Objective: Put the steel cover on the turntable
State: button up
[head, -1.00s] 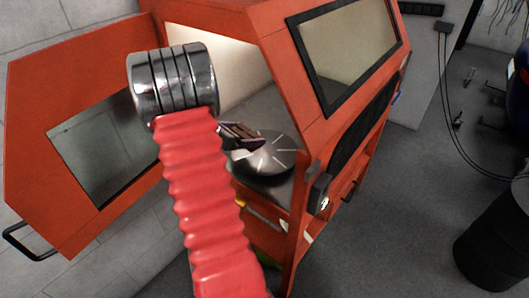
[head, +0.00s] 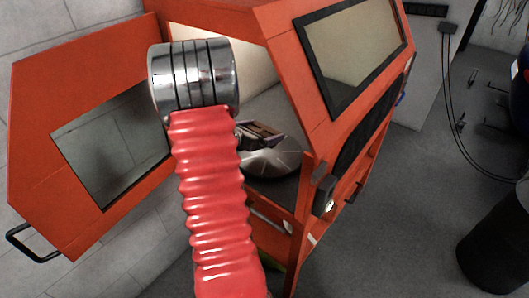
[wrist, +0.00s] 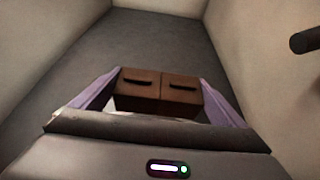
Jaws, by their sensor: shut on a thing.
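The turntable (head: 288,161) is a grey round disc with pale radial lines inside the orange cabinet. My gripper (head: 265,132) is in the cabinet's opening and overlaps the disc's far part in the head view; the gap between them cannot be judged. In the wrist view, two brown slotted blocks (wrist: 160,88) sit side by side between the purple fingers of my gripper. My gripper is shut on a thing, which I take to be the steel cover. The cover's outline cannot be made out; my arm and gripper body hide part of the area.
The orange cabinet (head: 310,130) has its windowed door (head: 60,90) swung open at the left. Pale walls and a grey floor fill the wrist view, with a dark rod (wrist: 303,41) at the right. A black drum (head: 495,245) stands at the right, with open floor between.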

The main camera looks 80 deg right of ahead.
send_over(263, 156)
jog(key=shift+d+f, duration=0.15)
jog(key=shift+f, duration=1.95)
jog(key=shift+f, duration=2.1)
jog(key=o, duration=1)
jog(key=shift+o, duration=0.2)
jog(key=v, duration=1.2)
